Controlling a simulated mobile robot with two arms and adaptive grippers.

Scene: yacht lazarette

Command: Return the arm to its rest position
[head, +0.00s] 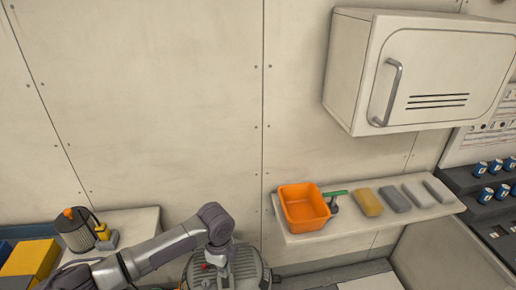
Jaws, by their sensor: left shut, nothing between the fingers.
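My left arm reaches in from the lower left. Its gripper (217,258) points down in front of a grey ribbed machine housing (245,272) at the bottom middle. The gripper is small and partly lost against the housing. It is shut with nothing held. I cannot tell whether it touches the housing. My right gripper is not in view.
A closed cabinet (420,70) hangs above. A left ledge (140,222) carries a grey ribbed canister (76,230); a yellow box (30,260) stands beside it.

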